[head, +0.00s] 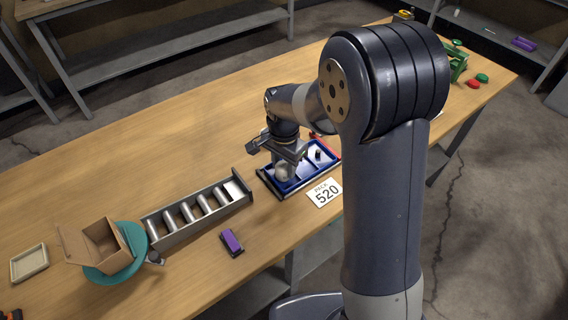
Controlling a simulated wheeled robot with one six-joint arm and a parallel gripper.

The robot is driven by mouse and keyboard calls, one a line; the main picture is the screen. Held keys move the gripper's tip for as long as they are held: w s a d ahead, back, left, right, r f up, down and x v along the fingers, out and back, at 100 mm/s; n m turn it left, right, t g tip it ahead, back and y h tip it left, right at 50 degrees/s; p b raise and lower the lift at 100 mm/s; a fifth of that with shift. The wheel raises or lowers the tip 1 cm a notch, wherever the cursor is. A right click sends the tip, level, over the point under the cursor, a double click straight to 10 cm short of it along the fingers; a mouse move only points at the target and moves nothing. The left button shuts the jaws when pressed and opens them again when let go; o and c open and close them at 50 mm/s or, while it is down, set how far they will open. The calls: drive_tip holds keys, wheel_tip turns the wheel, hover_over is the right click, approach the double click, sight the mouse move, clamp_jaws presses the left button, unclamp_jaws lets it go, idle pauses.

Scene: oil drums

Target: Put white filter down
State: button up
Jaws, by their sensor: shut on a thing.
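My gripper (283,158) points down over the blue tray (303,179) in the middle of the table. It is shut on a pale, whitish rounded piece, the white filter (284,172), which is partly hidden by the fingers. The filter is over the left part of the tray; I cannot tell whether it touches the tray floor. The tray has raised dividers, and a small dark upright piece (318,154) stands in its right part.
To the left are a metal rack (196,214) with several cylinders, a purple block (232,242), and an open cardboard box (106,243) on a teal disc (128,263). The table behind the tray is clear.

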sight(284, 164)
drive_tip(key=shift+f, duration=0.2)
drive_tip(key=o, duration=1)
wheel_tip(284, 164, up, 12)
drive_tip(key=shift+r, duration=0.2)
